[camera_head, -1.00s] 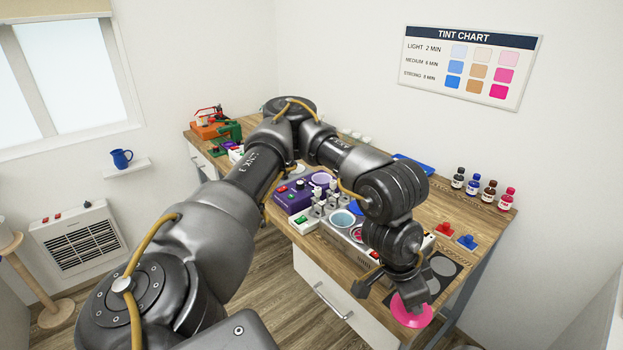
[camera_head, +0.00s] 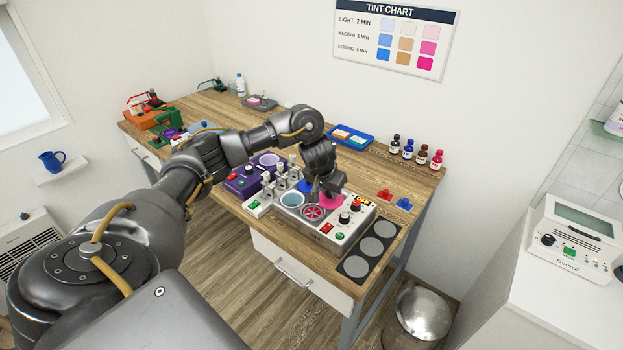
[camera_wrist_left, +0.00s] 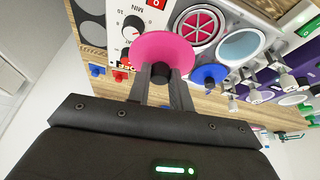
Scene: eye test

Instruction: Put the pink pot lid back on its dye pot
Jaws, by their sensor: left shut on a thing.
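My left gripper (camera_head: 322,188) is shut on the pink lid (camera_head: 332,202) and holds it over the dye unit (camera_head: 336,233). In the left wrist view the gripper (camera_wrist_left: 160,92) points down at the lid (camera_wrist_left: 160,46), its fingers around the lid's dark knob. The open pot with pink inside and a spoked ring (camera_head: 312,212) is just left of the lid in the head view. It also shows in the left wrist view (camera_wrist_left: 199,27), right of the lid and uncovered. The light-blue pot (camera_head: 293,199) is beside it. My right gripper is not in view.
A blue lid (camera_wrist_left: 209,75) is close to the held lid. Black knobs (camera_head: 344,218) stand up from the unit. A dark mat (camera_head: 385,247) with grey circles lies at right. Red (camera_head: 385,194) and blue (camera_head: 404,204) small pieces and bottles (camera_head: 422,156) stand behind.

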